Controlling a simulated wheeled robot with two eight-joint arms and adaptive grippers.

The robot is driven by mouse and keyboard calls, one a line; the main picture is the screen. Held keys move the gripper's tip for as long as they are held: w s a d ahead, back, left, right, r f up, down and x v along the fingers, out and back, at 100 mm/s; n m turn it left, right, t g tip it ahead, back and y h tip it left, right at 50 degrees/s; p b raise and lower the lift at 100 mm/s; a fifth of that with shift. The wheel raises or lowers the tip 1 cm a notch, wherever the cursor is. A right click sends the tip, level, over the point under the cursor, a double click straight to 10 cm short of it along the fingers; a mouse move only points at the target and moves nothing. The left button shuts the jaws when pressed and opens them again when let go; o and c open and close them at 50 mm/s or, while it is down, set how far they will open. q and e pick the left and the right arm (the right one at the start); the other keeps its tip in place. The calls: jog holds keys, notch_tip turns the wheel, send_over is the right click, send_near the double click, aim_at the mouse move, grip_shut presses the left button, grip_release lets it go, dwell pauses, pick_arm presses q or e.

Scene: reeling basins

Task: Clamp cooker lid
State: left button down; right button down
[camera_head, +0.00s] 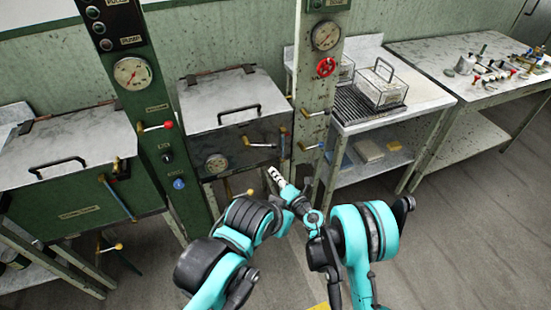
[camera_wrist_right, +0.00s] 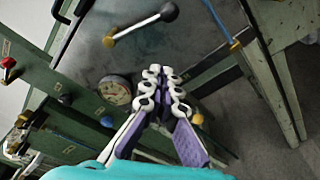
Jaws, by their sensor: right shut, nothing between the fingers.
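The middle cooker has a grey metal lid (camera_head: 215,98) with a black handle, lying down over its dark front. On that front is a lever (camera_head: 262,145) with a yellow end, and near the right corner a blue bar (camera_head: 283,147). In the right wrist view a pale lever (camera_wrist_right: 140,26) with a black knob lies above the fingers, and a blue bar with a yellow end (camera_wrist_right: 235,45) is at the upper right. My right gripper (camera_head: 271,171) is shut and empty, below the lever and apart from it; its fingertips (camera_wrist_right: 160,72) show near a gauge. My left gripper is not seen.
A green post (camera_head: 150,105) with gauge and knobs stands left of the cooker, a pale post (camera_head: 322,90) with a red valve right. Another lidded cooker (camera_head: 75,145) is far left. A table with a wire basket (camera_head: 380,90) is right. Floor at lower right is clear.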

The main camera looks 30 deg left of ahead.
jog(key=shift+a, duration=0.1)
jog(key=b+x, duration=0.3)
jog(key=x, duration=0.7)
jog(key=w+d+r, duration=0.1)
jog(key=w+d+r+b, duration=0.1)
jog(key=shift+w+d, duration=0.1)
jog(key=shift+d, duration=0.25)
jog(key=shift+r, duration=0.2)
